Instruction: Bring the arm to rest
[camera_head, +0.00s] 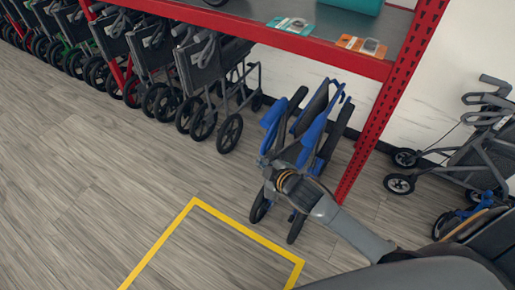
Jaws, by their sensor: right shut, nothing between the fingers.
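My right arm (345,222) comes in from the lower right and reaches up and left over the floor. My right gripper (268,163) is at its far end, shut and empty. It appears in front of the lower part of a folded blue and black wheeled walker (314,133) and hides some of it. I cannot tell whether they touch. My left gripper is not in view.
A row of folded dark wheeled walkers (203,72) stands along the left under a red shelf (290,42) with small packs on it. More walkers (485,150) stand at the right. A yellow floor outline (247,232) lies in front; the wooden floor (100,190) is clear at left.

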